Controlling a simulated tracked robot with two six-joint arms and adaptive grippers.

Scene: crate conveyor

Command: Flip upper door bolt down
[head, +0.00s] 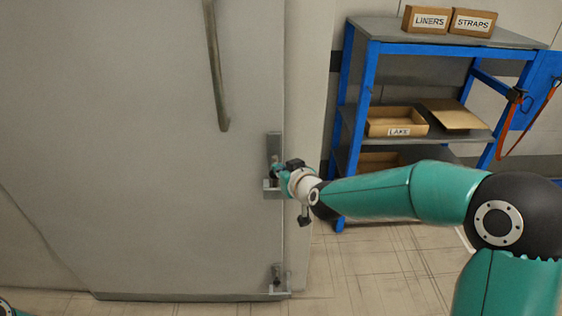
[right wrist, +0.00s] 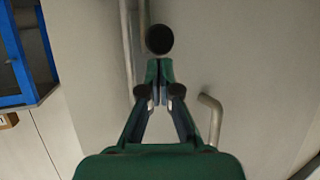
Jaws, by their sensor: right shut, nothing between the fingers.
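The large grey door (head: 140,150) fills the left of the head view. The upper door bolt (head: 274,145) sits on a metal plate at the door's right edge, partly hidden by my right gripper. My right gripper (head: 279,177) is at the lower part of this bolt. In the right wrist view its fingers (right wrist: 163,98) are shut with nothing between them. A round black knob (right wrist: 159,39) shows just beyond the fingertips; whether they touch it I cannot tell. My left gripper is not in view.
A long door handle (head: 217,75) is above and left of the upper bolt. A lower bolt (head: 277,280) is near the floor. A blue shelf rack (head: 369,85) with boxes stands at the right behind my right arm. The floor (head: 365,275) between is clear.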

